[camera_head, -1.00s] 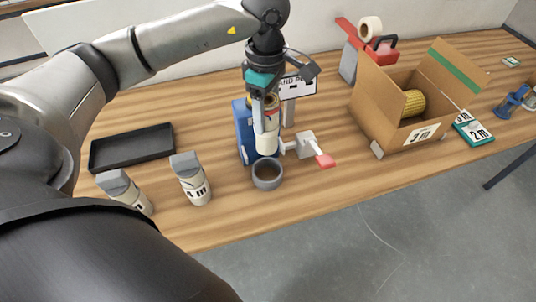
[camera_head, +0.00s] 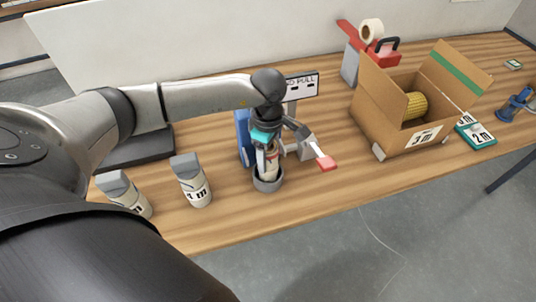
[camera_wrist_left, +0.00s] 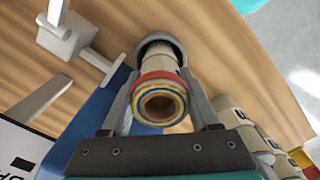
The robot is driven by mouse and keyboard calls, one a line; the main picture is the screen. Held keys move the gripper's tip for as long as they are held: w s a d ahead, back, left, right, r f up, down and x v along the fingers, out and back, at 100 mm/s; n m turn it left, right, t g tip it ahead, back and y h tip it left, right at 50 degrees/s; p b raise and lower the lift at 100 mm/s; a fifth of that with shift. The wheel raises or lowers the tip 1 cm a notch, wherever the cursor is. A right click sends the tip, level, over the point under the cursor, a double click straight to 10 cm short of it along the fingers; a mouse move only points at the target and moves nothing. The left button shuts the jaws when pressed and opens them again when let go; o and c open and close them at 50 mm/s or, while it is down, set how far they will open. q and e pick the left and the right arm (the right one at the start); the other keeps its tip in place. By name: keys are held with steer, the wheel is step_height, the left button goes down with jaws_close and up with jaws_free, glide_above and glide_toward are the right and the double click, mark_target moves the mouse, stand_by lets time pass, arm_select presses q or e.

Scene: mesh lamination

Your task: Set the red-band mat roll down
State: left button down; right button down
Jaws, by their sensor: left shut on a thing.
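The red-band mat roll (camera_wrist_left: 160,90) stands between the fingers of my left gripper (camera_head: 267,160), which is shut on it. In the left wrist view I look down on its open end, with red, yellow and blue rings around a hollow core. Its lower end is at the grey cup (camera_head: 268,184) on the table, which also shows behind the roll in the left wrist view (camera_wrist_left: 163,40). It looks upright and inside the cup's rim; whether it touches the bottom is hidden. My right gripper is not in view.
Two grey-capped rolls (camera_head: 192,182) are to the left, near a dark tray (camera_head: 140,150). An open cardboard box (camera_head: 412,115) holds a yellow roll (camera_head: 415,105). The table's front edge is close.

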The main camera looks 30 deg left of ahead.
arm_select(q)
steer(key=c, duration=0.6)
jaws_free()
steer(key=shift+f, duration=0.2)
steer(key=o, duration=0.5)
steer(key=shift+c, duration=0.2)
steer(key=shift+r, duration=0.2)
step_height(320, 180, up, 12)
steer(key=shift+r, duration=0.1)
